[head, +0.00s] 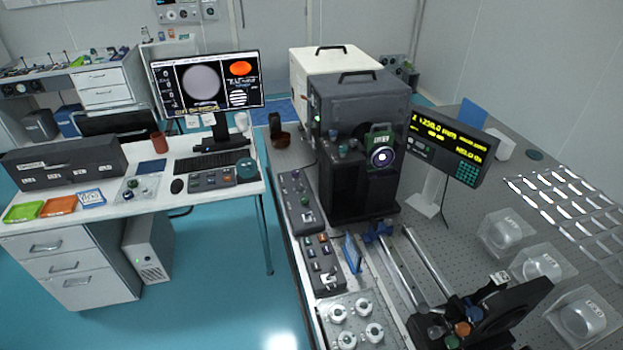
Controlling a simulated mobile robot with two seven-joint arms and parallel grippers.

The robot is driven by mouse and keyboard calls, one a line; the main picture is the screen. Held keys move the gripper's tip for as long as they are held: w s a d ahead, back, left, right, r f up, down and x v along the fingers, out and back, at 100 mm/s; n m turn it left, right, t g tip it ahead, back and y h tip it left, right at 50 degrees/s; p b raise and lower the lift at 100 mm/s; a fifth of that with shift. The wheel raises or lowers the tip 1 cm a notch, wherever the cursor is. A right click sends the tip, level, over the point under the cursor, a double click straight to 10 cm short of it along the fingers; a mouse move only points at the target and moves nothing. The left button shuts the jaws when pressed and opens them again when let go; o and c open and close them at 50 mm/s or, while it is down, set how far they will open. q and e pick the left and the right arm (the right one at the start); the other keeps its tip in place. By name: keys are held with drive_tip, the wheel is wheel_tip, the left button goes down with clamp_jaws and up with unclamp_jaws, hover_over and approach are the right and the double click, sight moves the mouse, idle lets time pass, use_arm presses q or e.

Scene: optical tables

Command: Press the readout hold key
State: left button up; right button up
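The readout (451,143) is a dark box with a screen of yellow text, on a light stand on the optical table, right of the large dark instrument. Its top line looks like a Z value near +250.0 mm. Smaller text at its lower right seems to begin with HOLD but is too small to read surely. A green keypad (467,171) sits low on its right part, and small buttons (419,143) sit at its left. I cannot tell which one is the hold key. Neither of my grippers is in view.
The dark instrument (360,100) stands left of the readout. Rails (425,262) run forward from it to a black mount with coloured knobs (468,313). Control boxes (302,202) line the table's left edge. Clear cases (543,262) stand at right. Bare perforated tabletop (450,235) lies before the readout.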

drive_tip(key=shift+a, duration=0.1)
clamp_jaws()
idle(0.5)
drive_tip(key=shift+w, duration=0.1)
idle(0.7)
